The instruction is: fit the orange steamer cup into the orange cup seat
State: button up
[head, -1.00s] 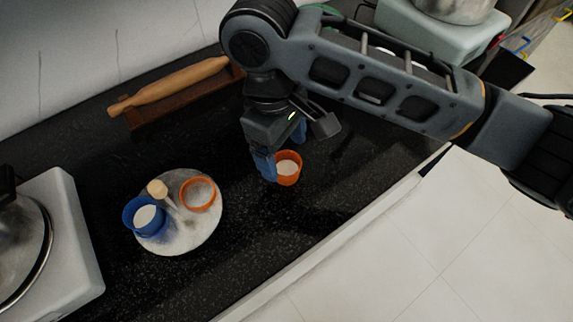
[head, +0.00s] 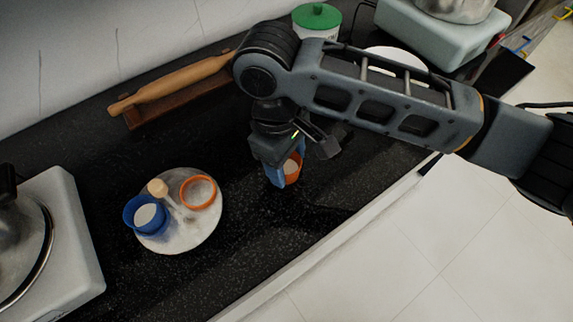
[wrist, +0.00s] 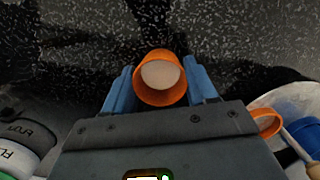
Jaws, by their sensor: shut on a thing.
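The orange steamer cup (head: 292,167) holds something pale and is between the blue fingers of my gripper (head: 282,176). In the wrist view the cup (wrist: 161,92) sits upright between the two fingers (wrist: 160,88), which are shut on it. In the head view a finger partly hides the cup, and I cannot tell if it touches the counter. The orange cup seat (head: 198,192) is an orange ring on a round white stand, left of my gripper. The seat also shows at the right of the wrist view (wrist: 268,123).
The round stand (head: 183,243) also bears a blue cup (head: 145,215) and a wooden-topped post (head: 157,188). A rolling pin (head: 175,85) lies on a rack behind. A white appliance (head: 70,245) stands left. Dark counter is clear between the stand and my gripper.

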jog(key=shift+c, duration=1.2)
jog(key=shift+r, duration=0.1)
